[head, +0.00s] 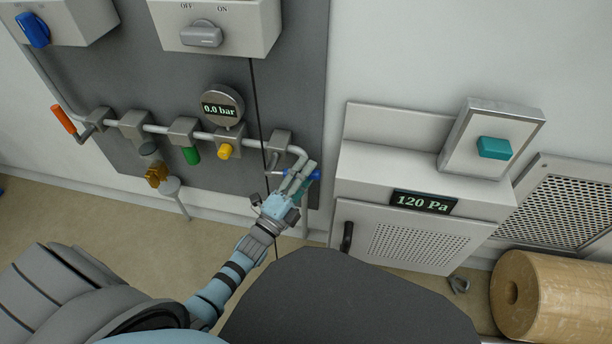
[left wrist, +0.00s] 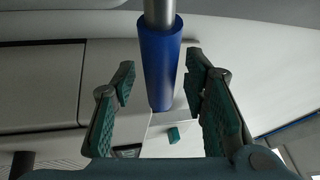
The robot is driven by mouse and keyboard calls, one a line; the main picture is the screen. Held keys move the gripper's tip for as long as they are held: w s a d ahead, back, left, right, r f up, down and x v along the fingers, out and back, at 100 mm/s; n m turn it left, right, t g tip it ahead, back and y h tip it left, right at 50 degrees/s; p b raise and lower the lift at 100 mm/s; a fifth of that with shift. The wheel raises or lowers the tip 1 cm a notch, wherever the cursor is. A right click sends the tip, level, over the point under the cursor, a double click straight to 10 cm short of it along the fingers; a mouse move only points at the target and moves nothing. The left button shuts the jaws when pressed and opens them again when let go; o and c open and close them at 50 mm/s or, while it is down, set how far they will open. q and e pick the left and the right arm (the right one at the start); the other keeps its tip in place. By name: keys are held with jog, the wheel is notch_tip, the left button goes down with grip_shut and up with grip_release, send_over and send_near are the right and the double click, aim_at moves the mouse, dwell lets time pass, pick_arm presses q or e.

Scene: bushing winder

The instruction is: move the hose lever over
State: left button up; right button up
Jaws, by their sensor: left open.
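The hose lever has a blue handle (head: 315,174) at the right end of the grey pipe run, by the bent pipe end. My left gripper (head: 299,180) is at this handle and partly covers it. In the left wrist view the blue handle (left wrist: 160,68) hangs on a grey rod between the two teal-padded fingers of my left gripper (left wrist: 160,84). The fingers are open, with a visible gap on each side of the handle. My right gripper is not in view.
The pipe (head: 155,129) carries an orange lever (head: 63,119), green knob (head: 191,156), yellow knob (head: 225,151) and gauge reading 0.0 bar (head: 221,107). A cabinet (head: 405,237) with a 120 Pa display (head: 423,202) stands close right of the lever. A brown roll (head: 550,295) lies far right.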

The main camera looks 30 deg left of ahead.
pick_arm(q)
jog(key=shift+w, duration=0.1)
grip_shut()
